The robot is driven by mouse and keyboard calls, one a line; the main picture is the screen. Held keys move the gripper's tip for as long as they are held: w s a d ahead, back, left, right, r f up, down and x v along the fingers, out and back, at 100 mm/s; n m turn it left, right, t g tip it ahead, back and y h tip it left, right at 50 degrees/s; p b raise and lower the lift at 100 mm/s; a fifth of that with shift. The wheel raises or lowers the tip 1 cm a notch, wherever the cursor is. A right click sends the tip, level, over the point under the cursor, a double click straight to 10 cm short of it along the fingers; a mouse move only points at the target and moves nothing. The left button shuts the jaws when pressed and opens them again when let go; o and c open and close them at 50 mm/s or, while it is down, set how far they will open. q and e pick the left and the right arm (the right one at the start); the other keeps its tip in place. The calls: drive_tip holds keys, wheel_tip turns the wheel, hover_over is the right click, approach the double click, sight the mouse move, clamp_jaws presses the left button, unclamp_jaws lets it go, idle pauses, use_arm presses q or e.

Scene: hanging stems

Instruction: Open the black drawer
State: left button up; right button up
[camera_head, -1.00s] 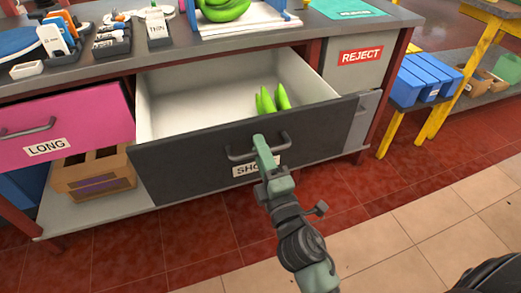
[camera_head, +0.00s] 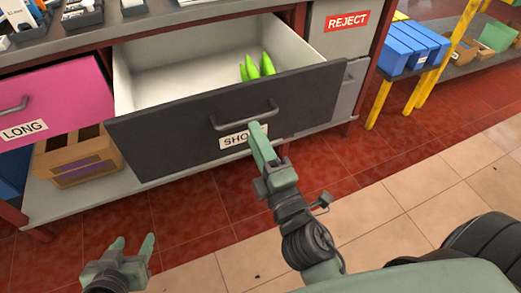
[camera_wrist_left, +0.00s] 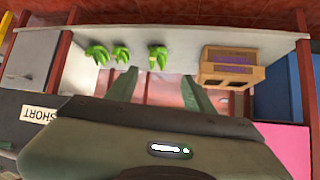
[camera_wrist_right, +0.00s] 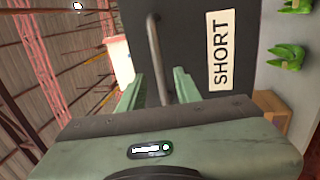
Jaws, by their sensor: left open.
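The black drawer (camera_head: 180,137), labelled SHORT, stands pulled out, with its pale inside showing and green bananas (camera_head: 258,68) in it. Its grey bar handle (camera_head: 246,117) is on the front. My right gripper (camera_head: 256,132) is just below the handle in the head view. In the right wrist view its fingers (camera_wrist_right: 158,88) are apart, with the handle (camera_wrist_right: 157,60) showing between them; contact cannot be told. My left gripper (camera_head: 132,246) is open and empty, low at the left over the floor. The drawer label shows upside down in the left wrist view (camera_wrist_left: 40,113).
A pink drawer (camera_head: 50,100) labelled LONG is to the left. A cardboard box (camera_head: 78,160) stands on the lower shelf (camera_head: 150,192), where the left wrist view shows green banana bunches (camera_wrist_left: 157,57). A grey REJECT bin (camera_head: 335,45) and blue bins (camera_head: 410,48) are to the right.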

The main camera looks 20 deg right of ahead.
use_arm(q)
drive_tip(key=w+d+r+t+h, duration=0.1)
drive_tip(key=w+r+t, duration=0.2)
drive_tip(key=w+r, duration=0.1)
drive_tip(key=shift+d+r+b, duration=0.4)
drive_tip(key=shift+r+b, duration=0.05)
drive_tip(key=shift+r, duration=0.15)
use_arm(e)
drive_tip(key=shift+s+f, duration=0.2)
drive_tip(key=shift+s, duration=0.85)
drive_tip(key=shift+d, duration=0.1)
